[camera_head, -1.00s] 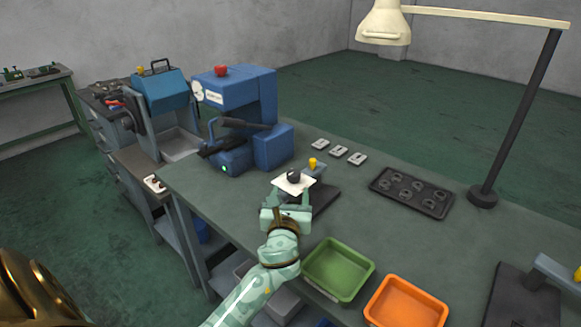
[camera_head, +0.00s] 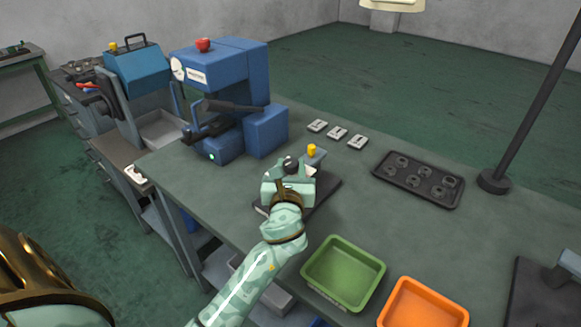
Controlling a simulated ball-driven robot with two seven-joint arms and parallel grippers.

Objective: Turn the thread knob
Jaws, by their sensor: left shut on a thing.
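The thread knob (camera_head: 291,164) is a small dark round knob on a small fixture on the workbench. A pale plate showed under it earlier; the gripper mostly covers that plate now. My left gripper (camera_head: 289,173) reaches in from the front and is shut on the knob, its fingers at the knob's sides. The hand hides much of the fixture, and the exact finger contact is too small to make out. The fixture's dark base (camera_head: 325,192) shows to the right of the hand. My right gripper is not in view.
A grey post with a yellow top (camera_head: 311,150) stands close right of the knob. A blue machine (camera_head: 268,132) stands behind left. Green (camera_head: 344,240) and orange (camera_head: 424,283) bins lie in front right. A dark tray of rings (camera_head: 450,199) and a lamp base (camera_head: 494,181) are farther right.

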